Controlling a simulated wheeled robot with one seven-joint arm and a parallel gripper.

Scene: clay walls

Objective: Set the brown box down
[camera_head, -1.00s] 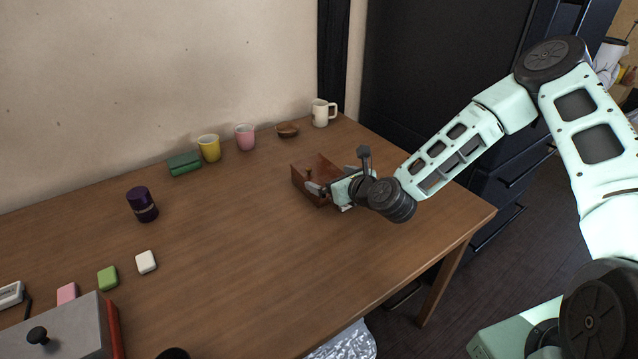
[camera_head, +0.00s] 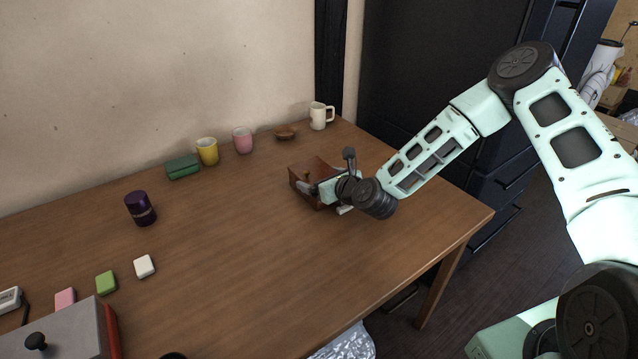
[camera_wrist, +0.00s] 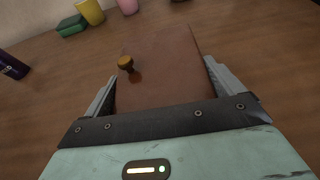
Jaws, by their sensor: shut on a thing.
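The brown box (camera_head: 312,177) is at the right part of the wooden table (camera_head: 230,250), with a small knob on its face. In the wrist view the brown box (camera_wrist: 165,65) fills the space between the two fingers. My gripper (camera_head: 318,192) is shut on it, one finger along each side; it also shows in the wrist view (camera_wrist: 160,95). The box is at or very near the tabletop; I cannot tell whether its underside touches. Its near end is hidden by my gripper.
Along the wall stand a green box (camera_head: 183,167), a yellow cup (camera_head: 207,152), a pink cup (camera_head: 243,140), a small brown bowl (camera_head: 285,133) and a white mug (camera_head: 319,117). A purple canister (camera_head: 140,209) stands left. The table's middle is clear.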

